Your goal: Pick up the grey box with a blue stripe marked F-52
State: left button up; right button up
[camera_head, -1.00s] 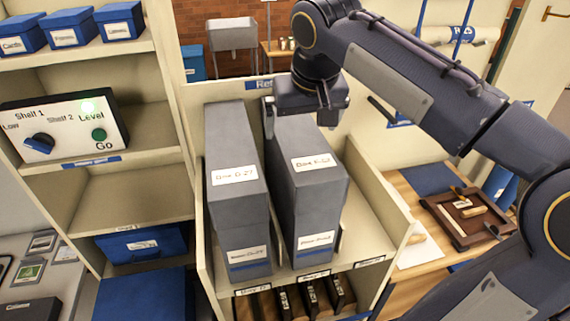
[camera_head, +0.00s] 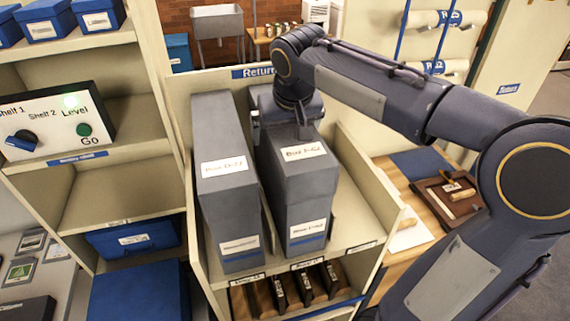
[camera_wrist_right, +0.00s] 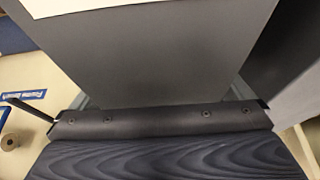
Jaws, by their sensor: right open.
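Two tall grey boxes with white labels and a blue stripe low on the front stand side by side on a cream shelf. The labels are too small to read surely; the right box (camera_head: 300,185) appears to end in 52, the left box (camera_head: 225,190) in 27. My right gripper (camera_head: 280,130) is open at the rear top of the right box, with one finger at each side of it. In the right wrist view the grey box surface (camera_wrist_right: 160,60) fills the space between the fingers; contact cannot be told. My left gripper is not in view.
The cream shelf (camera_head: 345,255) has raised side walls close to the boxes, and several dark upright items (camera_head: 305,285) below. A control panel (camera_head: 55,125) with a green light is at left. A table with a brown tray (camera_head: 450,200) is at right.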

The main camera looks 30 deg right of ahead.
jog(key=c, duration=1.9)
jog(key=shift+r, duration=0.1)
jog(key=shift+r, duration=0.15)
